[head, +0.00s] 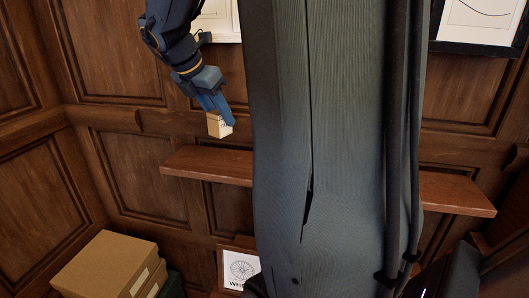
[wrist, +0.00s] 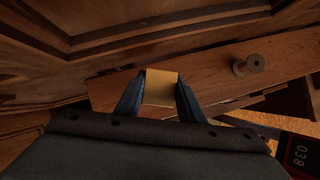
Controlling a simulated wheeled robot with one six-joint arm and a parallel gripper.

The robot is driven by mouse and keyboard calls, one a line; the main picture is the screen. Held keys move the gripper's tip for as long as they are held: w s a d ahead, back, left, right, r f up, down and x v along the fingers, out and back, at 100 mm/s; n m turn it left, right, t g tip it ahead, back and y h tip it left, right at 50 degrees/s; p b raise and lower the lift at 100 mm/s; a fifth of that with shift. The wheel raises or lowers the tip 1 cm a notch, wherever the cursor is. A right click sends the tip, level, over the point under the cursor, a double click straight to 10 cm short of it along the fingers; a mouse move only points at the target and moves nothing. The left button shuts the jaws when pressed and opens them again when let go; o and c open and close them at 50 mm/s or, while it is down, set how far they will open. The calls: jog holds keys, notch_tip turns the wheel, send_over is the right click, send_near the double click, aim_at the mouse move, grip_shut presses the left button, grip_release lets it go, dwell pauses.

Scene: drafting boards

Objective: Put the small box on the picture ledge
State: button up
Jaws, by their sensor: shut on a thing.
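The small box (head: 218,126) is tan cardboard with a pale label on one side. My gripper (head: 220,112) is shut on it and holds it above the left end of the picture ledge (head: 205,164). The box also shows between the two blue fingers in the wrist view (wrist: 161,88). The ledge is a reddish-brown wooden shelf on the panelled wall, and it shows behind the box in the wrist view (wrist: 215,62). A gap shows between box and ledge in the head view. My own column hides the middle of the ledge.
A round dark spool-like object (wrist: 248,65) stands on the ledge, apart from the box. Cardboard boxes (head: 108,262) are stacked at lower left. A white framed print (head: 240,268) is below the ledge. Framed pictures (head: 480,22) hang above. The ledge's left end looks bare.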

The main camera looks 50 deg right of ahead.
notch_tip(320, 180, down, 8)
jog(key=shift+s+f+p, duration=0.1)
jog(key=shift+p, duration=0.8)
jog(key=shift+f, duration=0.15)
jog(key=o, duration=1.1)
